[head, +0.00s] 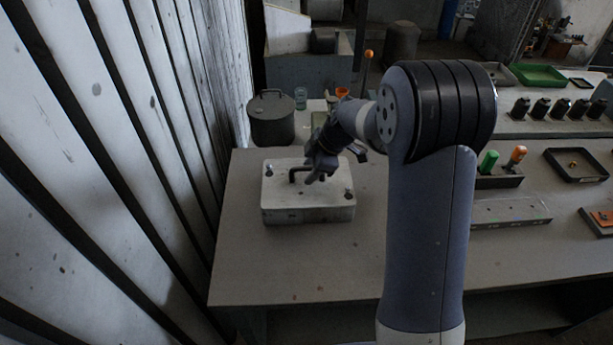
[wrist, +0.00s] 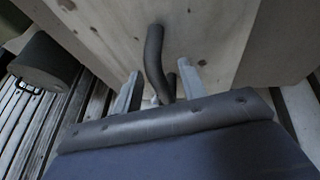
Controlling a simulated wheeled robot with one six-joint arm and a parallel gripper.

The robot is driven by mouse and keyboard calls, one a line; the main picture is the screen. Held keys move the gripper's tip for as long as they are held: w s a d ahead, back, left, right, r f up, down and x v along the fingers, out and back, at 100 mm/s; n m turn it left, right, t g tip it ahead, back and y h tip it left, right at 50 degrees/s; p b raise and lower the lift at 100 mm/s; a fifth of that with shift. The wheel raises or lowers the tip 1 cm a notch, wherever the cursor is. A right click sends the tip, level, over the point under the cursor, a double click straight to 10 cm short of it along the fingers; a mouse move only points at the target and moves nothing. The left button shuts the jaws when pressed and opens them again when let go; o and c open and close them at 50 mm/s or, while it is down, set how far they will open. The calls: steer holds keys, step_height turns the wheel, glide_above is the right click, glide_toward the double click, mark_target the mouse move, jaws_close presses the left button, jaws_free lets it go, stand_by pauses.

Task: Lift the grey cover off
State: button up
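The grey cover (head: 285,198) is a pale, box-shaped lid on the bench, with a dark bent handle (head: 296,170) on top and dark knobs near its corners. In the wrist view the cover's pale top (wrist: 215,35) fills the upper part, and the handle (wrist: 154,58) runs down between my fingers. My gripper (head: 311,178) is at the handle, low over the cover. In the wrist view my gripper (wrist: 160,90) has its fingers apart on either side of the handle, with gaps showing. What lies under the cover is hidden.
A dark lidded pot (head: 271,120) stands behind the cover, also seen in the wrist view (wrist: 45,62). A slatted wall (head: 120,150) runs close on the left. My arm hides part of the bench's middle. The bench (head: 300,270) is clear in front of the cover.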

steer(key=shift+d, duration=0.1)
jaws_close()
stand_by(0.3)
step_height(320, 180, up, 36)
steer(key=p, duration=0.6)
steer(key=shift+p, duration=0.3)
stand_by(0.6)
